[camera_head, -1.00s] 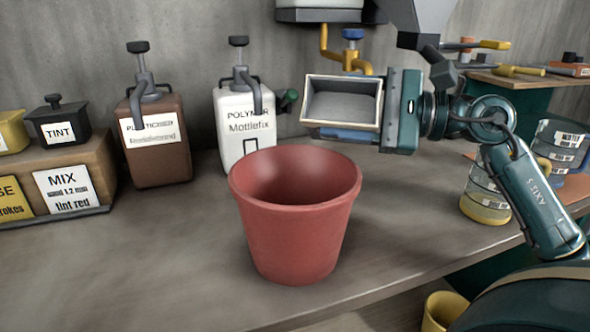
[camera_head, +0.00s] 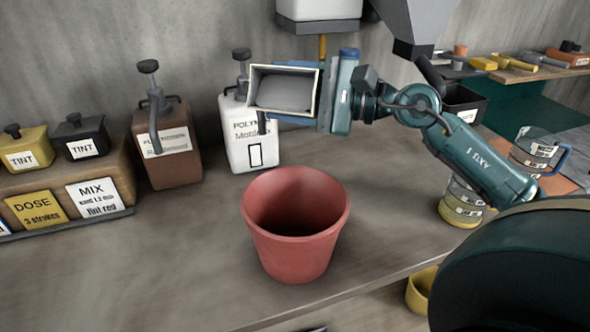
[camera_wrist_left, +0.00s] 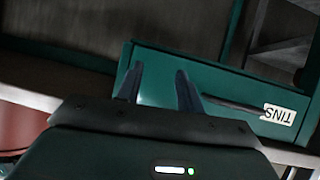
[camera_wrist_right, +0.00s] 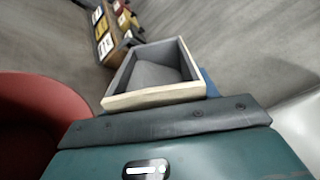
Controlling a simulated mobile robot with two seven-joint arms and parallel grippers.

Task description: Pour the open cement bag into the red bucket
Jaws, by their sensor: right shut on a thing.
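The red bucket (camera_head: 293,245) stands upright on the bench; the visible inside looks empty. The open cement bag (camera_head: 283,93) is a pale box-like bag with grey powder inside. My right gripper (camera_head: 325,95) is shut on the bag and holds it in the air above and behind the bucket, its open mouth facing the head camera. In the right wrist view the bag (camera_wrist_right: 152,100) shows powder inside, with the bucket (camera_wrist_right: 38,125) at the left. My left gripper (camera_wrist_left: 158,85) shows only in the left wrist view, fingers apart and empty, in front of a green drawer labelled TINS.
A brown pump jug (camera_head: 170,150) and a white Polymer jug (camera_head: 248,140) stand behind the bucket. A tint rack (camera_head: 65,190) is at the left. A measuring jug (camera_head: 462,203) stands at the right. A grey hopper (camera_head: 415,25) hangs above. The bench's front left is clear.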

